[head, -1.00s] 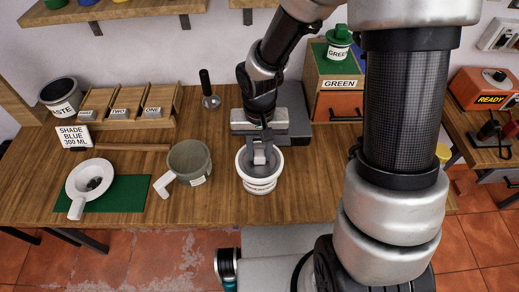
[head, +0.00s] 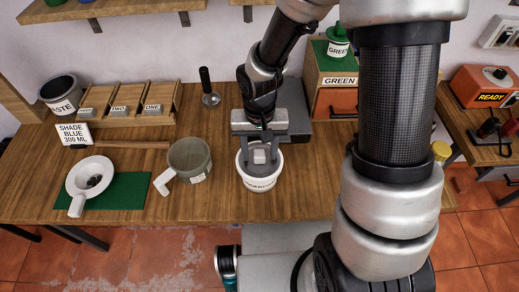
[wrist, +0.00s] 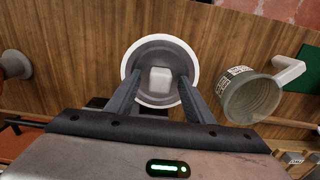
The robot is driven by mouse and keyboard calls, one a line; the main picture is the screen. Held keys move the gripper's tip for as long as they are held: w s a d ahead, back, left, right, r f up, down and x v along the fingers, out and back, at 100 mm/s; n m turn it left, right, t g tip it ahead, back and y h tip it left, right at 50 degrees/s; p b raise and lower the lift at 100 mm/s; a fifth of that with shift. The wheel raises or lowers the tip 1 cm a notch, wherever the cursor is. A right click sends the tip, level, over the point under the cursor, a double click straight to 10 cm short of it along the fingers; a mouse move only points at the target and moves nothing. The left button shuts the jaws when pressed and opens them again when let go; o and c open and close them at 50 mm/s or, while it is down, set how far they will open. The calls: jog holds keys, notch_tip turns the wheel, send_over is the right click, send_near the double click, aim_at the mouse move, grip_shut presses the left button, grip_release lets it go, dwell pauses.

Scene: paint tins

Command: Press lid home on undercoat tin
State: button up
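The white undercoat tin (head: 261,184) stands upright at the front middle of the bench, its dark label lettering facing me. A grey lid (head: 259,170) with a pale square knob lies in its mouth, inside the white rim; I cannot tell whether it is fully seated. The lid also shows in the wrist view (wrist: 160,53), looking roughly centred in the rim. My gripper (head: 260,151) is right above the tin, pointing down. In the wrist view its fingers (wrist: 160,80) are apart, one on each side of the knob, with gaps between. Nothing is held.
A grey-green jug (head: 188,160) with a pale handle stands just left of the tin. Further left, a white funnel-like dish (head: 92,178) sits on a green mat (head: 130,190). A dark-handled tool (head: 208,88) stands behind. A green-topped cabinet (head: 333,98) is at the back right.

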aim_at(260, 153)
jog(key=shift+r, duration=0.1)
notch_tip(260, 153, up, 17)
jog(key=p, duration=0.1)
jog(key=shift+r, duration=0.15)
dwell(0.5)
jog(key=s+d+r+t, duration=0.5)
jog(key=s+d+r, duration=0.5)
jog(key=r, duration=0.1)
jog(key=shift+d+r+n+t, duration=0.3)
jog(key=shift+d+r, duration=0.05)
jog(key=shift+r, duration=0.05)
jog(key=shift+s, duration=0.1)
jog(key=shift+c, duration=0.5)
